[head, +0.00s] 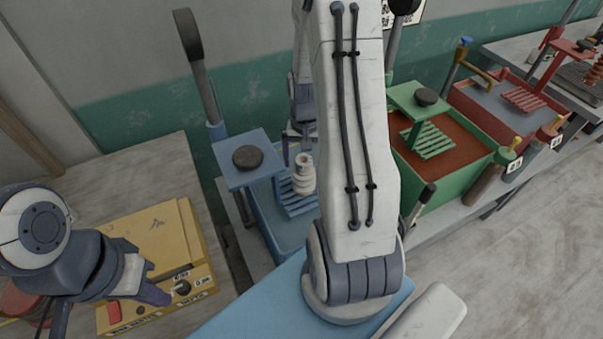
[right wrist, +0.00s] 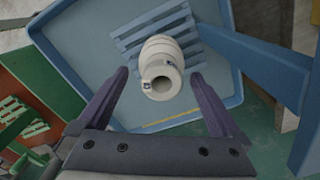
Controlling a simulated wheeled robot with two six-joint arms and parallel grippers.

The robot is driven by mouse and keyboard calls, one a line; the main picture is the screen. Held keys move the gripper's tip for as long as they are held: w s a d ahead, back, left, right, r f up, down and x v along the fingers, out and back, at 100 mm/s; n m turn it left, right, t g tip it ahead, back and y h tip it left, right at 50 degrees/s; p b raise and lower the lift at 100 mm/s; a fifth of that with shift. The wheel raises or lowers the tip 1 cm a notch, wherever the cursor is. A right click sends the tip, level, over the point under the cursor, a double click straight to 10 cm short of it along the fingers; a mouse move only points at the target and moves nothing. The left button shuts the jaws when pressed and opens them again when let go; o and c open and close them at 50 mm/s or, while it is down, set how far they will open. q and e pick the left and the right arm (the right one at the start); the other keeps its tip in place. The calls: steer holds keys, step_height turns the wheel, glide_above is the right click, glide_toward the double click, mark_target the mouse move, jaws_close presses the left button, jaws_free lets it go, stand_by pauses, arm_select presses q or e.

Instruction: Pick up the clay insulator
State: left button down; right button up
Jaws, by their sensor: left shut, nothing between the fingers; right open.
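The clay insulator (head: 304,177) is a cream, ribbed, hollow piece standing on the slatted rack of the blue press (head: 262,215). In the right wrist view the insulator (right wrist: 160,58) shows its open end towards the camera, between and beyond the fingertips. My right gripper (right wrist: 160,76) is open, with one finger on each side of the insulator and visible gaps. In the head view my right gripper (head: 298,141) is partly hidden by my arm, just above the insulator. My left gripper (head: 160,296) is shut and empty over the yellow box.
The blue press has a raised plate (head: 247,158) with a dark knob and a lever beside the insulator. A green press (head: 425,150) and a red press (head: 520,105) stand to the right. A yellow control box (head: 165,240) lies on the left table.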

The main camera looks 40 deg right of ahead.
mark_target(304, 174)
step_height(304, 174, down, 5)
steer(key=shift+a+f+p, duration=0.1)
steer(key=shift+a+p, duration=0.05)
steer(key=shift+p, duration=0.85)
steer(key=shift+f, duration=0.45)
jaws_close()
